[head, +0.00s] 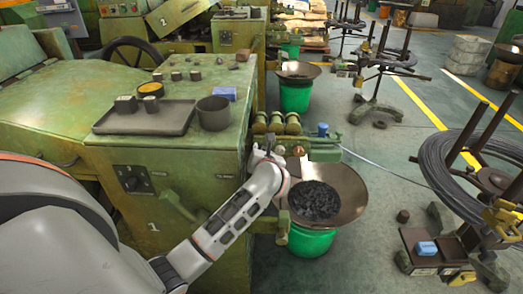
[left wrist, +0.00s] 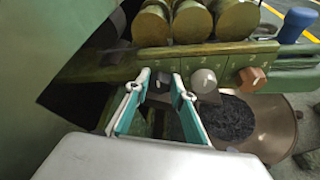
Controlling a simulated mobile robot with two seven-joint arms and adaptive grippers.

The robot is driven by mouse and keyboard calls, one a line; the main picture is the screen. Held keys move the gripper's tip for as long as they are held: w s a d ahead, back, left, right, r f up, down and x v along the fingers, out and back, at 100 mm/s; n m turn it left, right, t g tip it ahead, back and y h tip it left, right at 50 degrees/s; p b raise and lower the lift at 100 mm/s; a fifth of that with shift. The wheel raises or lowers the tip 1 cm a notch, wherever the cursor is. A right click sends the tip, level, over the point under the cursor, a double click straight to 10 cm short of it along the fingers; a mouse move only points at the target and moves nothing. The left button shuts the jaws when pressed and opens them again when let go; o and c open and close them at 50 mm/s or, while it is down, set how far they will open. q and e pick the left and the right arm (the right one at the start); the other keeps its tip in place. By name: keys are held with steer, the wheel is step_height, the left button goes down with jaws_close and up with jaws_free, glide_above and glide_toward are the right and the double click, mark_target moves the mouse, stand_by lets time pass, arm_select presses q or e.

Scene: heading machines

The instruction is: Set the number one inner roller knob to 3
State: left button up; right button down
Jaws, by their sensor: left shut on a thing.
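The number one machine (head: 200,160) is green, with a "1" painted on its front. In the left wrist view a row of three knobs sits on the green bar under the brass rollers (left wrist: 190,22): a dark inner knob (left wrist: 160,84), a grey middle knob (left wrist: 203,80) and a copper-brown outer knob (left wrist: 250,77). My left gripper (left wrist: 161,79) has its fingers on both sides of the inner knob and is shut on it. In the head view my left gripper (head: 266,152) is at the machine's side, hiding the knob. The knob's pointer setting is not readable. My right gripper is not in view.
A wide pan (head: 345,190) of dark pieces on a green bucket (head: 312,243) stands below the rollers. A blue-topped part (head: 322,130) is at the bar's far end. A wire coil stand (head: 480,160) is at the right. Open floor lies between.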

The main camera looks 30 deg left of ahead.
arm_select(q)
steer(key=shift+w+d+f+m+g+y+p, duration=0.15)
steer(key=shift+m+y+p, duration=0.25)
steer(key=shift+m+y, duration=0.65)
steer(key=shift+s+d+f+m+g+y+p, duration=0.15)
steer(key=shift+m+y+p, duration=0.3)
steer(key=shift+m, duration=1.1)
steer(key=shift+w+f+m+g+y+p, duration=0.15)
steer(key=shift+m+y+p, duration=0.2)
steer(key=shift+m+y, duration=0.7)
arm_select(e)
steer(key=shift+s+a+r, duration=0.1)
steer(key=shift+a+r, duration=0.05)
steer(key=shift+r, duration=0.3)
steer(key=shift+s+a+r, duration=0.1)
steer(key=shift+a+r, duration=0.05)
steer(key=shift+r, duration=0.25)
arm_select(q)
steer(key=shift+m, duration=0.45)
steer(key=o, duration=0.8)
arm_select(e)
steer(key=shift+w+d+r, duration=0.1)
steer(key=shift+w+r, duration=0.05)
